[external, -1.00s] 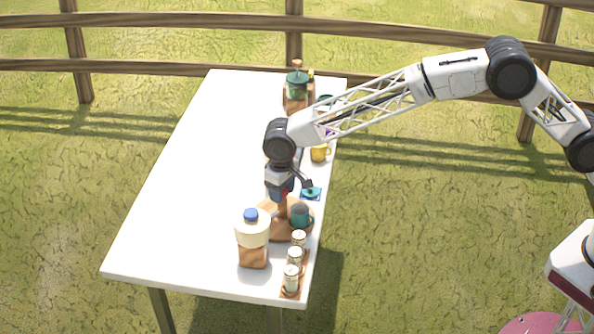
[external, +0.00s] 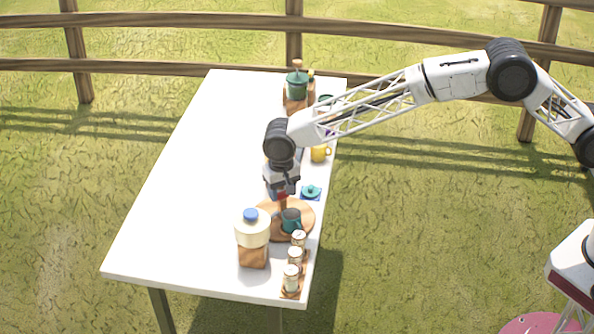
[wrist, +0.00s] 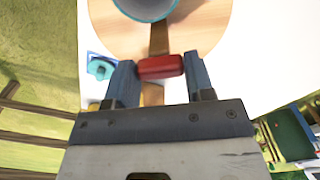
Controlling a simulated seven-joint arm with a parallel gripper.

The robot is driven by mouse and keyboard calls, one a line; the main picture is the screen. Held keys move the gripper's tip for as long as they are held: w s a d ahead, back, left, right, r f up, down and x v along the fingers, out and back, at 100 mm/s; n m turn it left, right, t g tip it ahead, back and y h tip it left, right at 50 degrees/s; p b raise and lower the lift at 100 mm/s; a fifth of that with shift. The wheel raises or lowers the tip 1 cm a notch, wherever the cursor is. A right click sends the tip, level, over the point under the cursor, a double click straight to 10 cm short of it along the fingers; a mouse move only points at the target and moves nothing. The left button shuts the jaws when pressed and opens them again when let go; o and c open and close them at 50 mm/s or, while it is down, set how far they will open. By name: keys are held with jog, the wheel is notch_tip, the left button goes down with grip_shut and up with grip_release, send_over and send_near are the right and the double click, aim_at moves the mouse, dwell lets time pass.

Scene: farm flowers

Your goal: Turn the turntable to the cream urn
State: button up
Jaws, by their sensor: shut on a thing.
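The turntable (external: 303,211) is a round wooden disc near the front right of the table; it also shows in the wrist view (wrist: 208,28). A teal mug (external: 291,220) stands on it; its rim and inside show at the top of the wrist view (wrist: 147,6). The cream urn (external: 253,233), with a blue lid and a wooden base, stands just left of the disc in the external view. My gripper (wrist: 160,72) is shut on a red handle (wrist: 161,66) at the turntable's wooden bar. In the external view my gripper (external: 282,194) hangs over the disc's far edge.
A row of jars (external: 293,268) stands close at the disc's front right. A teal-lidded dish (external: 311,191) on a blue mat and a yellow mug (external: 320,153) lie beyond it. A green pot (external: 297,84) stands at the far end. The table's left side is clear.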

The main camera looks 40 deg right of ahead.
jog(key=shift+r+m, duration=0.1)
jog(key=shift+m, duration=3.6)
jog(key=o, duration=1.3)
jog(key=shift+r, duration=3.85)
